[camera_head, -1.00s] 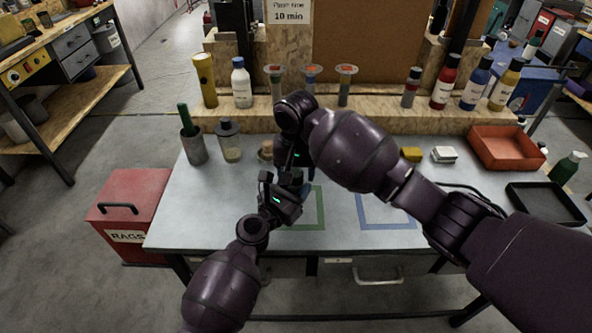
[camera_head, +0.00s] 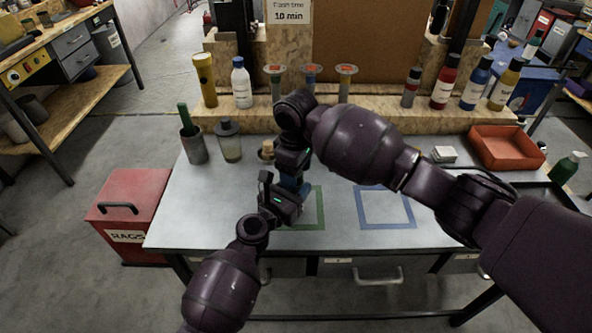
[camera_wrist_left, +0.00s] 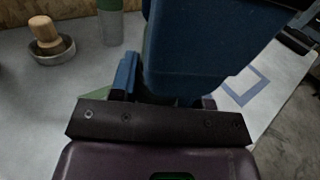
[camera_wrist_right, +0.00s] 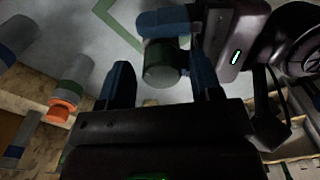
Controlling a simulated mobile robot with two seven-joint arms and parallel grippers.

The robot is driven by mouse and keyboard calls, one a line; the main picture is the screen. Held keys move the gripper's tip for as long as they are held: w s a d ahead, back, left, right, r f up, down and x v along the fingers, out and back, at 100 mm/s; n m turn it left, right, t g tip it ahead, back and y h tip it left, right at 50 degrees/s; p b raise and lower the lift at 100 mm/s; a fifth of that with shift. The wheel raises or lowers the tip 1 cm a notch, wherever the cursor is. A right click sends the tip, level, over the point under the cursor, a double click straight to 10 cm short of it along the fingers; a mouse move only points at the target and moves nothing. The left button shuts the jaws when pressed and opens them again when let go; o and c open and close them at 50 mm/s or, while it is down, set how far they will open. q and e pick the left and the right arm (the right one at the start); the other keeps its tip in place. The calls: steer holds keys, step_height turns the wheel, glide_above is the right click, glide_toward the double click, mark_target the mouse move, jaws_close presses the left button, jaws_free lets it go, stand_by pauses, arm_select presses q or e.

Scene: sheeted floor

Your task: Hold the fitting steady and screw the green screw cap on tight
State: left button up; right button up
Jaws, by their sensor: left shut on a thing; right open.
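My left gripper (camera_head: 284,203) is low over the table by the green outlined square (camera_head: 318,208), its jaws closed. My right gripper (camera_head: 292,172) comes in from above, just beyond it. In the right wrist view, the right gripper's blue fingers (camera_wrist_right: 163,85) stand apart. A short grey-green round piece with a dark green side (camera_wrist_right: 165,66) shows between and past them, by the left gripper's blue finger (camera_wrist_right: 168,20). I cannot tell cap from fitting there. In the left wrist view, the right gripper's large blue finger (camera_wrist_left: 210,45) hides what the left jaws hold. The head view hides it too.
A wooden-knobbed piece in a dish (camera_wrist_left: 52,44) and a capped jar (camera_head: 229,142) stand left of the grippers. The blue outlined square (camera_head: 385,207) is bare. A red tray (camera_head: 507,148) lies at the right. A ledge with bottles runs behind.

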steer(key=n, duration=0.6)
steer(key=shift+n, duration=0.3)
steer(key=c, duration=0.9)
steer(key=m, duration=0.4)
steer(key=shift+c, duration=0.2)
steer(key=m, duration=0.5)
steer(key=shift+m, duration=0.3)
steer(key=m, duration=0.4)
steer(key=shift+m, duration=0.4)
steer(key=m, duration=0.5)
